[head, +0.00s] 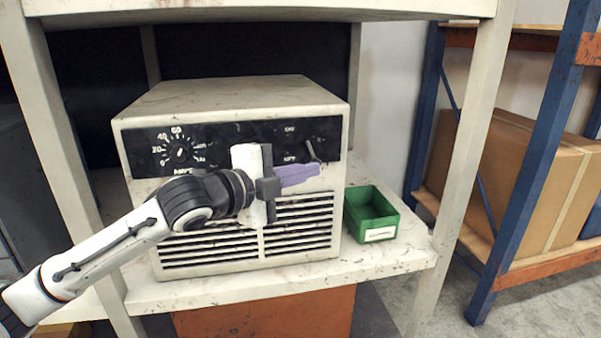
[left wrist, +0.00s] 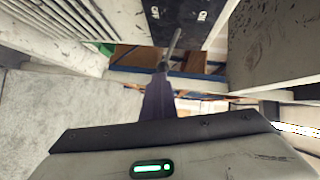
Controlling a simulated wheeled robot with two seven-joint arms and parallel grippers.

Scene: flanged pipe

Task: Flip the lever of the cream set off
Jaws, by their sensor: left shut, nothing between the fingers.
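The cream set (head: 235,100) is a boxy unit with a black front panel, standing on a shelf. Its small grey lever (head: 313,151) is at the panel's right end, beside the ON and OFF lettering. I cannot tell surely which way it is set. My left gripper (head: 316,169) is shut and empty, its purple fingers just below the lever in the head view. In the left wrist view the lever (left wrist: 175,44) is a thin rod just beyond the fingertips (left wrist: 161,72); whether they touch is unclear. My right gripper is not in view.
A dial (head: 179,151) marked AMPS is on the panel's left, with vent slots (head: 300,224) below. A green bin (head: 371,216) stands on the shelf (head: 400,262) right of the set. A shelf post (head: 462,160) rises at right, with a blue rack (head: 520,160) and cardboard boxes beyond.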

